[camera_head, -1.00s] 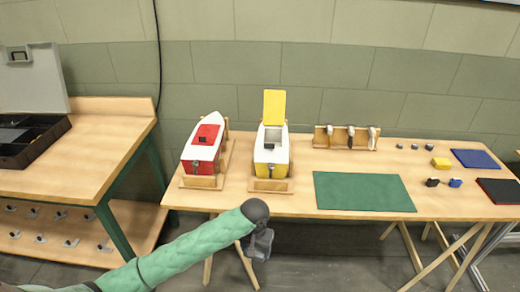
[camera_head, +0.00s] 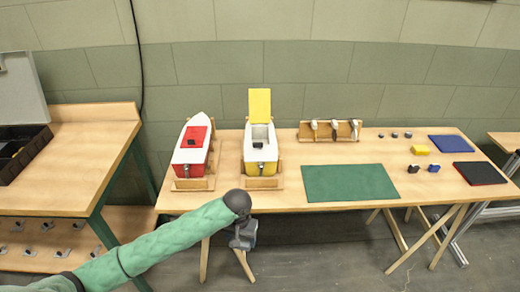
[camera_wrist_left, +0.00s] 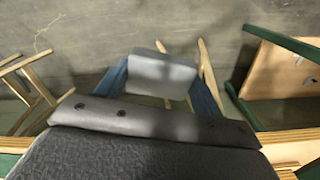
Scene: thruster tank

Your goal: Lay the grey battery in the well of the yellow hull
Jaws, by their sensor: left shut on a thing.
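The yellow hull (camera_head: 261,157) with a white deck sits in a wooden cradle on the table. Its yellow hatch lid (camera_head: 260,104) stands up, and the grey well (camera_head: 260,131) is open at the top. A small black part sits on the deck in front of the well. My left gripper (camera_head: 243,238) is in front of the table's front edge, below the yellow hull in the head view. In the left wrist view it is shut on a grey block, the battery (camera_wrist_left: 163,70), between bluish fingers. My right gripper is not in view.
A red hull (camera_head: 190,155) stands in a cradle to the left. A side bench (camera_head: 60,170) is at the left, past a gap.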

